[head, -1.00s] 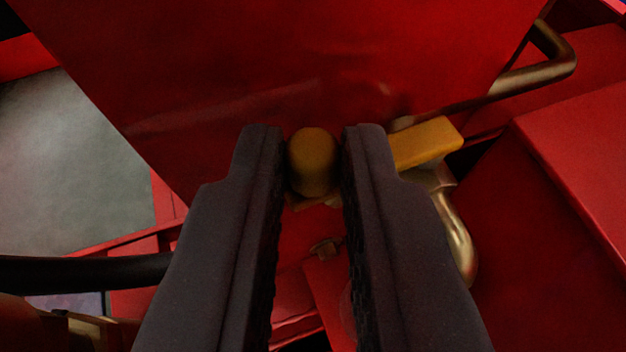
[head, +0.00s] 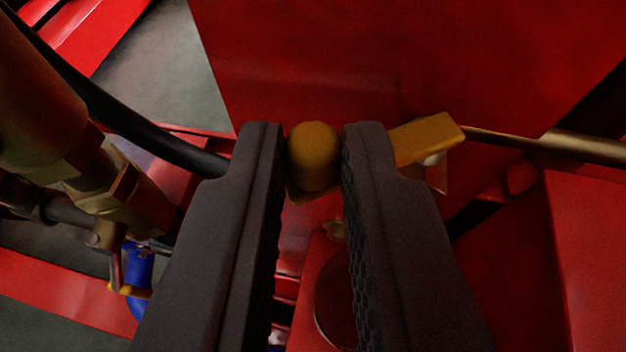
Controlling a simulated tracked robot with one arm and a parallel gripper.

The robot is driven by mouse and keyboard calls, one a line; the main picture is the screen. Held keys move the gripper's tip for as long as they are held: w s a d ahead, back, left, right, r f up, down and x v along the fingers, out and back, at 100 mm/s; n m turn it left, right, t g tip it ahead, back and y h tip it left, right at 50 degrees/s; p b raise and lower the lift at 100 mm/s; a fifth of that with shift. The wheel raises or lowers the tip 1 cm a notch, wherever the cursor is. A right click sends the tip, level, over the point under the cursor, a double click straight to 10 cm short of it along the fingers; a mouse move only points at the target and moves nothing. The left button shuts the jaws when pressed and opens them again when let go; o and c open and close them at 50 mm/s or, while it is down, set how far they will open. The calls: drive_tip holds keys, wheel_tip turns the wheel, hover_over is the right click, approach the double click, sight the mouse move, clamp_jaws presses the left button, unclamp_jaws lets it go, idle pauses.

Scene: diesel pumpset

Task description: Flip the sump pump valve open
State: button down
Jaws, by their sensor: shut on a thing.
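The sump pump valve handle shows as a yellow rounded end (head: 314,155) between my fingertips and a flat yellow lever part (head: 428,139) to the right of my right finger. My gripper (head: 314,160) is shut on the yellow handle, with one dark finger on each side of it. The middle of the handle is hidden behind the right finger. The valve body under the handle is mostly hidden by my fingers; a small brassy part shows below the lever.
A large red panel (head: 400,60) stands behind the handle. A brass pipe (head: 560,145) runs to the right. A brass fitting (head: 105,190) and black hose (head: 150,135) are close on the left, with a blue part (head: 137,290) below. A red block (head: 590,250) is at lower right.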

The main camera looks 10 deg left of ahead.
drive_tip(key=shift+s+d+f+n+g+y+b, duration=0.1)
drive_tip(key=shift+s+d+n+g+y+b, duration=0.15)
drive_tip(key=shift+n+y+b, duration=0.35)
drive_tip(key=shift+d+f+n+g+y+b, duration=0.15)
drive_tip(key=shift+d+n+y+b, duration=0.2)
drive_tip(key=shift+n+y+b, duration=0.2)
drive_tip(key=shift+s+d+r+n+g+y+b, duration=0.1)
drive_tip(key=shift+d+n+g+y+b, duration=0.15)
drive_tip(key=shift+n+y+b, duration=0.3)
drive_tip(key=shift+d+r+y+b, duration=0.15)
drive_tip(key=shift+y+b, duration=0.15)
drive_tip(key=c, duration=1.4)
unclamp_jaws()
